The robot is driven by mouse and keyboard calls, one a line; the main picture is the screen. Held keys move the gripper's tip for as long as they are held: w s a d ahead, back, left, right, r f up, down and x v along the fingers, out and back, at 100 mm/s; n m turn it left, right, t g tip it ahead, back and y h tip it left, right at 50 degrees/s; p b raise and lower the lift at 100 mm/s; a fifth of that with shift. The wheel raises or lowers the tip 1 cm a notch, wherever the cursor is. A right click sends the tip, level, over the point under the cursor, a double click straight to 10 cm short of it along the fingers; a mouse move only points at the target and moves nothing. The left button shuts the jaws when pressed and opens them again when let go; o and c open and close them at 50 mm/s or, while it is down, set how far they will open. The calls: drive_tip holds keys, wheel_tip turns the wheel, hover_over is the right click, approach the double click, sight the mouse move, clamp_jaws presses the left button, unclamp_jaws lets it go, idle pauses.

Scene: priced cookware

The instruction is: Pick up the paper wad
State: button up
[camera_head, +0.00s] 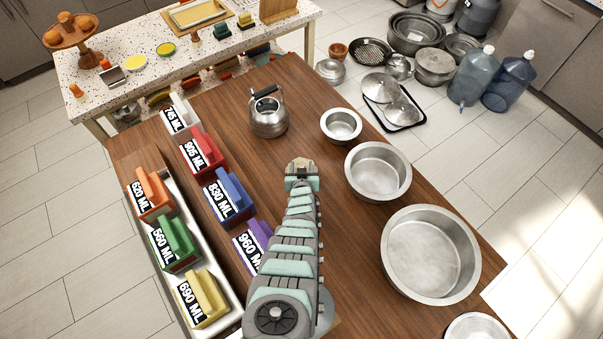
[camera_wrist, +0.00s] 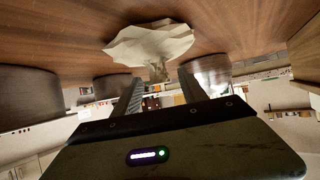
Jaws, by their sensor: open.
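The paper wad (camera_wrist: 150,43) is a crumpled, cream-coloured piece against the wooden table top in the wrist view, where the scene appears upside down. My gripper (camera_wrist: 160,80) is open, its two fingers pointing toward the wad. A narrow lower part of the wad shows between the fingertips; I cannot tell whether they touch it. In the head view my gripper (camera_head: 301,168) is over the middle of the wooden table, seen from behind my arm. A small beige patch shows at its tip, but I cannot tell whether that is the wad.
On the wooden table (camera_head: 325,225), metal bowls (camera_head: 378,172) stand right of my arm and a kettle (camera_head: 268,117) stands beyond it. Several coloured, volume-labelled blocks (camera_head: 229,195) stand to the left, some in a white tray (camera_head: 228,292). Bare wood lies between arm and bowls.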

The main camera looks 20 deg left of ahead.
drive_tip(key=shift+b+x, duration=0.4)
drive_tip(key=shift+x, duration=0.35)
drive_tip(key=shift+c, duration=0.4)
clamp_jaws()
